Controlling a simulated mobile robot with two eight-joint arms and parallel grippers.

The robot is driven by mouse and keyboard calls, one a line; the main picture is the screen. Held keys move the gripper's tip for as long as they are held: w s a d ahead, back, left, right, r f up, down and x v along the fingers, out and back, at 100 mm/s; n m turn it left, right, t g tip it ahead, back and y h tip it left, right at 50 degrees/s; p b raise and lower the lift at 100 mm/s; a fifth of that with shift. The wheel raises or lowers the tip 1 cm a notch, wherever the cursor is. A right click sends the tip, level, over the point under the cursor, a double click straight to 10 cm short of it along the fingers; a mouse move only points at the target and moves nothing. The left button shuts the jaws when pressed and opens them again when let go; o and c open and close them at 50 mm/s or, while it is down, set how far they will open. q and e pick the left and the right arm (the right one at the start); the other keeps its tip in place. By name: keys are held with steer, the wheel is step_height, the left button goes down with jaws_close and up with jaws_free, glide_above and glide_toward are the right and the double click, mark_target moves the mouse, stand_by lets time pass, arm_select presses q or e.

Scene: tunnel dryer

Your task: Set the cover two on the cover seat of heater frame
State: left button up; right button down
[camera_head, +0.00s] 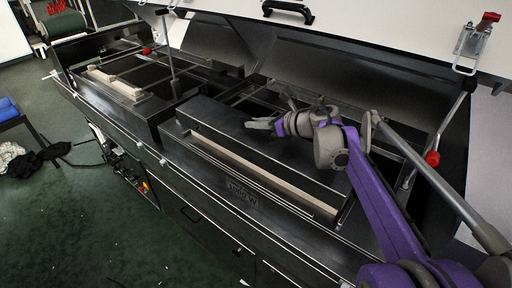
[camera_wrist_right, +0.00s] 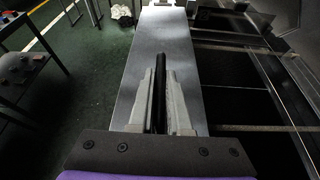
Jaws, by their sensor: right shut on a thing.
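My right gripper (camera_head: 252,123) reaches in from the right, over a long dark metal cover (camera_head: 215,117), which I take to be cover two. In the right wrist view the fingers (camera_wrist_right: 160,78) are shut on a narrow black upright part, with the cover's grey flat top (camera_wrist_right: 165,40) stretching away beneath them. Whether the cover touches the frame below it is hard to tell. The heater frame (camera_head: 275,215) is the long dark machine body with open bays and cross rails. The cover seat cannot be told apart clearly. My left gripper is not in view.
A pale strip (camera_head: 265,172) runs along the front of the middle bay. Pale bars (camera_head: 118,84) lie on the left section. A raised white hood (camera_head: 400,38) with a black handle, struts with red knobs (camera_head: 433,158) and a latch (camera_head: 472,45) bound the back and right. Green floor lies in front.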

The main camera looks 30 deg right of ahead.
mark_target(274, 142)
step_height(274, 142, down, 6)
steer(key=shift+f+b, duration=0.25)
steer(key=shift+b, duration=0.05)
steer(key=c, duration=0.9)
jaws_free()
steer(key=shift+o, duration=0.2)
steer(key=shift+d, duration=0.1)
steer(key=v, duration=1.2)
steer(key=shift+r, duration=0.1)
steer(key=shift+w, duration=0.1)
